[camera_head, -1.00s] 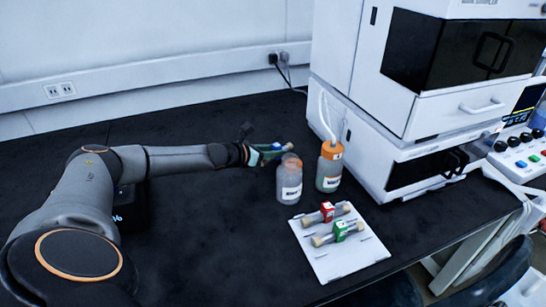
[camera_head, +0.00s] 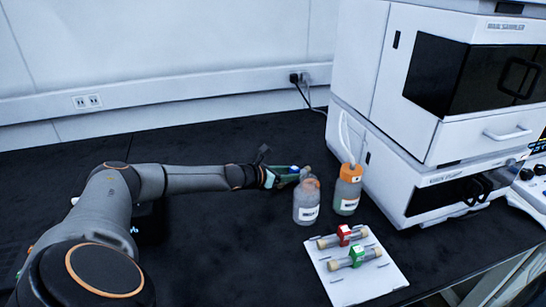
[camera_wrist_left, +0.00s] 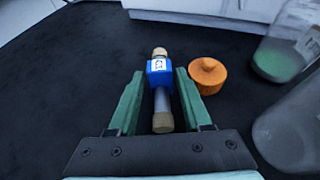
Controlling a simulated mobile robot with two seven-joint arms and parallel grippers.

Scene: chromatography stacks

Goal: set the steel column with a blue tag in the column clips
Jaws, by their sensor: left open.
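The steel column with a blue tag (camera_wrist_left: 163,98) lies between the two green fingers of my left gripper (camera_wrist_left: 159,72) in the left wrist view. Its tan end caps point away from and toward the palm. The fingers stand apart, with gaps beside the column, so the gripper is open around it. In the head view my left gripper (camera_head: 288,174) is over the bench, just left of the bottles, and mostly hides the column. My right gripper is not in view.
An orange cap (camera_wrist_left: 207,75) lies right of the right finger. An open bottle (camera_head: 306,205) and an orange-capped bottle (camera_head: 346,190) stand close by. A white tray (camera_head: 345,292) holds red-tagged and green-tagged columns. The white instrument stack (camera_head: 400,140) stands at right.

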